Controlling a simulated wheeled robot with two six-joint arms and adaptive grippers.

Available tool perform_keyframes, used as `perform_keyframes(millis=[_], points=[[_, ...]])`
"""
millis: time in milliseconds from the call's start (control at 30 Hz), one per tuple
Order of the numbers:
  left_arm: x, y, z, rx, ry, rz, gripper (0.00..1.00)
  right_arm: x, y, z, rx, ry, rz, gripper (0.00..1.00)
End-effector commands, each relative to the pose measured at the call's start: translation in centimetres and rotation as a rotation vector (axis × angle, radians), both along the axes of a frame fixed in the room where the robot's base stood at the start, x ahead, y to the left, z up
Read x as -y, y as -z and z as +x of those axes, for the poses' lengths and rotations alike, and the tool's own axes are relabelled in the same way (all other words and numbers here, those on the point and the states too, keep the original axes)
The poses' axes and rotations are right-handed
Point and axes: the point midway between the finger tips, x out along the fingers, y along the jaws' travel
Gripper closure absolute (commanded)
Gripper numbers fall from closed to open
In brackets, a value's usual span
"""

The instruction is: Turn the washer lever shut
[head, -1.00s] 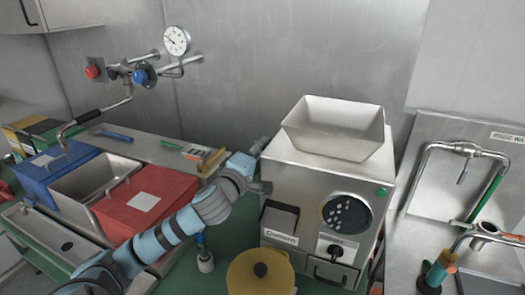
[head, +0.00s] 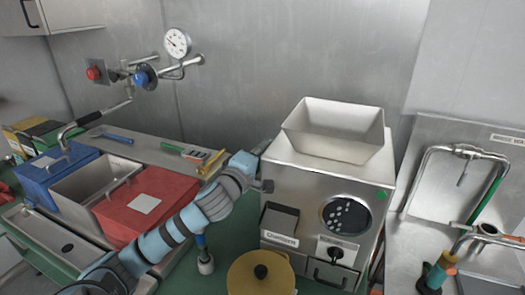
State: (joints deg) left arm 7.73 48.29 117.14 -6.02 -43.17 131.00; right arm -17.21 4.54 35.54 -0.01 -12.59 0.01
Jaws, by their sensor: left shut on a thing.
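My left arm reaches from the lower left to the left side of the steel grinder (head: 300,180). My left gripper (head: 259,148) is at the grinder's upper left edge, partly hidden by my own wrist. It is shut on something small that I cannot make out. At the right, a steel washer station (head: 405,235) carries a bent pipe and a tap with an orange-red lever (head: 513,238), cut off by the picture edge. I cannot tell for sure which part is the washer lever. My right gripper is not in view.
A yellow lidded pot (head: 240,278) stands before the grinder. A red bin (head: 165,190) and a blue bin (head: 40,180) are at the left. A blue-handled tool (head: 204,258) stands under my left arm.

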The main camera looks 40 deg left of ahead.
Motion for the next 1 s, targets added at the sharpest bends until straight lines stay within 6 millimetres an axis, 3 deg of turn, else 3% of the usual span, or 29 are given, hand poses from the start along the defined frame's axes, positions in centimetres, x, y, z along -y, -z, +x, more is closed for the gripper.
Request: perform_keyframes(millis=[100, 233, 400, 700, 733, 867, 1000], points=[[-0.7, 0.4, 0.0, -0.005, 0.072, 0.012, 1.0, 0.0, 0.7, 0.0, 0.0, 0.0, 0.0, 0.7], [-1.4, 0.0, 0.0, -0.009, 0.217, 0.008, 1.0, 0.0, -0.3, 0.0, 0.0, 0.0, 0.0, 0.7], [-2.0, 0.4, 0.0, -0.009, 0.348, -0.002, 1.0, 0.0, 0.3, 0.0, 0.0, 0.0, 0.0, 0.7], [-2.0, 0.3, -0.1, -0.006, 0.371, -0.004, 1.0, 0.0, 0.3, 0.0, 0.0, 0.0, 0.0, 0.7], [-2.0, 0.3, -0.1, -0.006, 0.371, -0.004, 0.89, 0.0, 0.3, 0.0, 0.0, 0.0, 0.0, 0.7], [-2.0, 0.3, -0.1, -0.006, 0.371, -0.003, 0.69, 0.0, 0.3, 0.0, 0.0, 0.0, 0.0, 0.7], [-2.0, 0.2, 0.0, -0.005, 0.37, -0.002, 0.69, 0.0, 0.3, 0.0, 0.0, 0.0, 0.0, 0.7]])
